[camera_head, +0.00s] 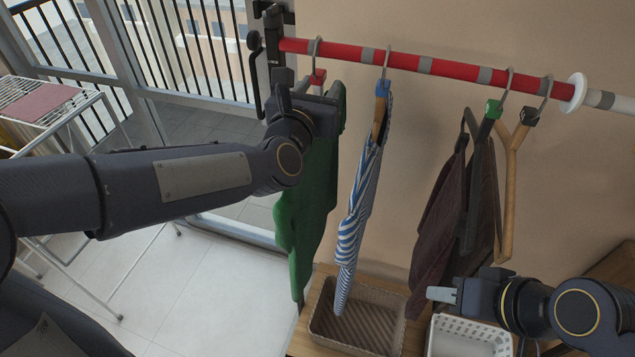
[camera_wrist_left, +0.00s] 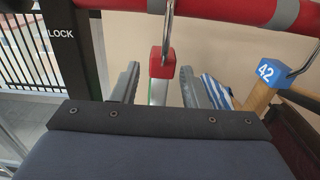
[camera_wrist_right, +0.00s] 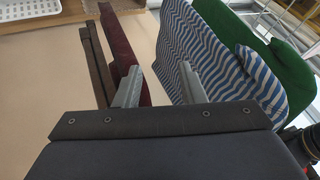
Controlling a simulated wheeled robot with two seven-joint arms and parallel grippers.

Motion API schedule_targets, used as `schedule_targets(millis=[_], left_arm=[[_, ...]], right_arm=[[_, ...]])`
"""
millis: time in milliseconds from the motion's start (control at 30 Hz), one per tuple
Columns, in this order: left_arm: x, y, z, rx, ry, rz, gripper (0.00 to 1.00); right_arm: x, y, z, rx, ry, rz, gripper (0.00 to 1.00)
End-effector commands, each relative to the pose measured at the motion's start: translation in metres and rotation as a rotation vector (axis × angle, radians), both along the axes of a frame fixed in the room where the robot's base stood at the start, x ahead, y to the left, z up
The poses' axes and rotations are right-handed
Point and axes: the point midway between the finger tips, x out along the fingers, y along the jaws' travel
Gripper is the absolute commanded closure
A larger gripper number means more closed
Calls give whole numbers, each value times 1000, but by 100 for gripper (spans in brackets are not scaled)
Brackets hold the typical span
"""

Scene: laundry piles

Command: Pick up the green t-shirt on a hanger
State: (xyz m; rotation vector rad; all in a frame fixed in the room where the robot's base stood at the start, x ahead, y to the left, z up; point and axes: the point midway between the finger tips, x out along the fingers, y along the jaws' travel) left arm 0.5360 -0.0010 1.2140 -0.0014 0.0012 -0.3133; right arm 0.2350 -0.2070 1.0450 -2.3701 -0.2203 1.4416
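The green t-shirt (camera_head: 307,205) hangs from the left end of the red-and-grey rail (camera_head: 447,69). Its hanger has a red block (camera_wrist_left: 162,62) below the metal hook, and the block also shows in the head view (camera_head: 318,76). My left gripper (camera_head: 305,88) is at the top of this hanger, hiding the shirt's shoulders. In the left wrist view its fingers (camera_wrist_left: 160,88) are apart, one on each side of the hanger's neck, with gaps visible. My right gripper (camera_head: 440,294) is low at the right, open and empty. The shirt also shows in the right wrist view (camera_wrist_right: 283,62).
A blue-and-white striped garment (camera_head: 357,225) hangs just right of the shirt. Dark garments (camera_head: 440,215) and a bare wooden hanger (camera_head: 508,190) hang further right. A wicker basket (camera_head: 385,295) and a white basket (camera_head: 470,325) stand below. A drying rack (camera_head: 60,115) stands left.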

Motion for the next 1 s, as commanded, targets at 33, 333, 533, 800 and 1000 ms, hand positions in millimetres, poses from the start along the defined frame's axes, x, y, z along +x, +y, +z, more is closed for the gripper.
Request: schedule_targets(millis=[33, 333, 533, 800, 1000], left_arm=[[2, -1, 0, 1, 0, 0, 60], [2, -1, 0, 1, 0, -1, 72], [2, -1, 0, 1, 0, -1, 98], [2, -1, 0, 1, 0, -1, 100], [2, -1, 1, 0, -3, -1, 100]], right_arm=[[0, 0, 1, 0, 0, 0, 64], [0, 0, 0, 0, 1, 0, 64], [0, 0, 0, 0, 1, 0, 64], [0, 0, 0, 0, 0, 0, 64], [0, 0, 0, 0, 0, 0, 64]])
